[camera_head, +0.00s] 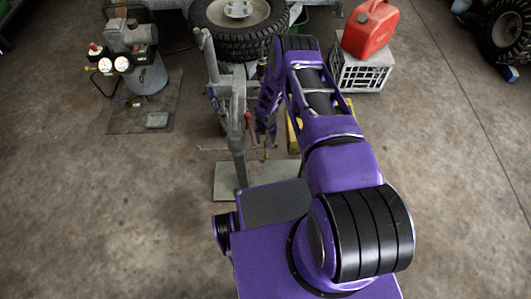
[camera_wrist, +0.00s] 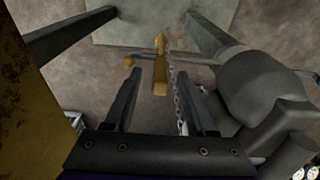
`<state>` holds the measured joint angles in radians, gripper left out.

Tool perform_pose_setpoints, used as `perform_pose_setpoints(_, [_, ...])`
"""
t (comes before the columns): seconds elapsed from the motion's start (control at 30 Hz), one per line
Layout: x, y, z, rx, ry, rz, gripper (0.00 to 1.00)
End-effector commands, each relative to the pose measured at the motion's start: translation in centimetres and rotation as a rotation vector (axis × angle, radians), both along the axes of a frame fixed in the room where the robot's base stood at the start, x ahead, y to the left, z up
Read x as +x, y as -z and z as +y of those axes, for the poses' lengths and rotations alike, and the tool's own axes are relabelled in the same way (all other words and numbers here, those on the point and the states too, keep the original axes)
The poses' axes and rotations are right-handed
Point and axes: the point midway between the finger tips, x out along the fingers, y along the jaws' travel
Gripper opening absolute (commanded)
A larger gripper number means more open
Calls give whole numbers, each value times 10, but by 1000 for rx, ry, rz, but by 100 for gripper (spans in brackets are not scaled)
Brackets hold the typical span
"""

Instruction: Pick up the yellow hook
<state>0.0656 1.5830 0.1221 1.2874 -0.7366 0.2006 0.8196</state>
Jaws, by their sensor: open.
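The yellow hook (camera_wrist: 160,76) shows in the wrist view, above the middle of the picture, as a small yellow piece with rounded knobs. My gripper (camera_wrist: 163,78) is open, with one dark finger on each side of the hook in the picture. I see no contact, and I cannot tell the depth between the fingertips and the hook. In the head view my purple arm hides most of the gripper area, and I cannot make out the hook there.
A metal chain (camera_wrist: 181,100) hangs right of the hook. A grey metal stand (camera_head: 238,115) rises beside my arm. A worn yellow surface (camera_wrist: 22,105) fills the wrist view's left edge. A red can (camera_head: 370,30) sits on a grey crate (camera_head: 362,76).

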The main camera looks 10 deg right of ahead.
Motion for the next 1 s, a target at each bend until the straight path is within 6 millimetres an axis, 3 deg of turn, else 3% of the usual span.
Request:
perform_pose_setpoints(0.1, [0,0,0,0,0,0,56])
perform_pose_setpoints(0.4, [0,0,0,0,-1,0,2])
perform_pose_setpoints(0.43, [0,0,0,0,-1,0,0])
perform_pose_setpoints(0.83, [0,-2,0,0,-1,0,0])
perform_pose_setpoints(1.0, [0,-11,0,-1,-3,-1,0])
